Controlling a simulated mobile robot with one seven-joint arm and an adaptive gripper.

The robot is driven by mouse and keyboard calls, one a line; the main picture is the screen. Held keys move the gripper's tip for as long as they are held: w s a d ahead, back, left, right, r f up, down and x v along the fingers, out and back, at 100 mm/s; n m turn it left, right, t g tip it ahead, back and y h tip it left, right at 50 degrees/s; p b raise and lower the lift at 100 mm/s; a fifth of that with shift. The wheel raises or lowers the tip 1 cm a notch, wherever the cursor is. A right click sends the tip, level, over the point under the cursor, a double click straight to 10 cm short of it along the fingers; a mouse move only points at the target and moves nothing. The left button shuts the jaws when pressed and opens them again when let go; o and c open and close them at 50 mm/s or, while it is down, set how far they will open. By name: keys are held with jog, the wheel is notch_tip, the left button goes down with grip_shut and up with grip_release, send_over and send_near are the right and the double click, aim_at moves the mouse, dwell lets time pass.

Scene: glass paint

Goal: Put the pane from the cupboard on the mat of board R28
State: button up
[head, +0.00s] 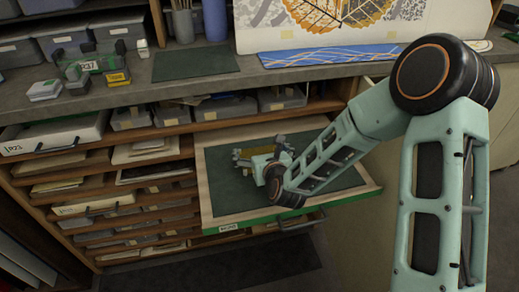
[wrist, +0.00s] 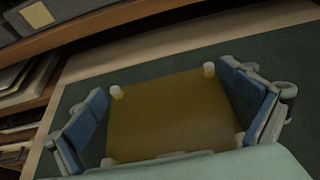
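The amber pane (wrist: 170,112) with pale corner pads shows in the wrist view, flat over the dark green mat (wrist: 285,62). It seems to lie on the mat. My gripper (wrist: 165,108) is open, one blue-padded finger on each side of the pane. In the head view, the pane (head: 243,155) is partly hidden by my gripper (head: 268,160). The pulled-out board (head: 202,190) has a green front edge and a small label, too small to read surely.
The cupboard (head: 150,188) has several shelves with trays and boards. The mat's front part is bare.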

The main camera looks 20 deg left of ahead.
jog(key=shift+s+d+r+p, duration=0.1)
jog(key=shift+s+r+p, duration=0.05)
jog(key=shift+r+p, duration=0.15)
jog(key=p+v, duration=0.2)
jog(key=v, duration=0.7)
jog(key=shift+s+d+r, duration=0.1)
jog(key=shift+s+r, duration=0.1)
jog(key=shift+r, duration=0.1)
jog(key=p+v, duration=0.2)
jog(key=p, duration=0.2)
jog(key=shift+f, duration=0.2)
jog(key=shift+s, duration=0.1)
